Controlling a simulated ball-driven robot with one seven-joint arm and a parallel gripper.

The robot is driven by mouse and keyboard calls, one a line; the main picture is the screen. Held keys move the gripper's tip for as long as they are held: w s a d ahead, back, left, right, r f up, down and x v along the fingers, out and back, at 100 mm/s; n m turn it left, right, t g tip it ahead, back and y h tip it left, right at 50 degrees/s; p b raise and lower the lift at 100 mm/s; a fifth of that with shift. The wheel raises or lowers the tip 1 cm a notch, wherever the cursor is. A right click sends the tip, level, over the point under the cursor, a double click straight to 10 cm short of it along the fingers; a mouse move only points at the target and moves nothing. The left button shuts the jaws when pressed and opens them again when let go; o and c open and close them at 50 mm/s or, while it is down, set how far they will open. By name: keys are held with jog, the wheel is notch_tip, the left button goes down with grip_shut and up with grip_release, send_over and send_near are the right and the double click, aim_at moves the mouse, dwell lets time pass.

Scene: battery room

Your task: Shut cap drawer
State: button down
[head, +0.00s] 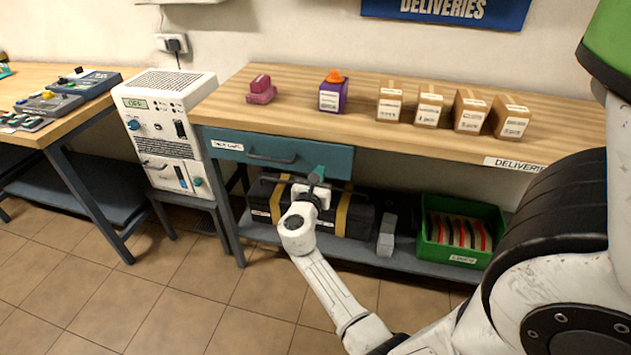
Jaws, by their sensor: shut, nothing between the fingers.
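The cap drawer (330,158) is a teal front under the left part of the wooden bench, with a white label at its left and a dark bar handle (272,159). Its front looks about flush with the bench frame; I cannot tell whether a small gap is left. My gripper (318,172) is at the lower right part of the drawer front, to the right of the handle. Its fingers are shut and empty. I cannot tell whether the fingertips touch the drawer front.
On the bench top (420,140) stand a pink item (261,92), a purple box (332,95) and several cardboard boxes (429,108). The lower shelf holds a black case (352,217) with yellow straps and a green crate (462,256). A white cabinet (165,130) stands left.

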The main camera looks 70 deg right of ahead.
jog(key=a, duration=1)
jog(key=shift+a+p, duration=0.3)
jog(key=shift+p, duration=0.15)
jog(key=shift+s, duration=0.1)
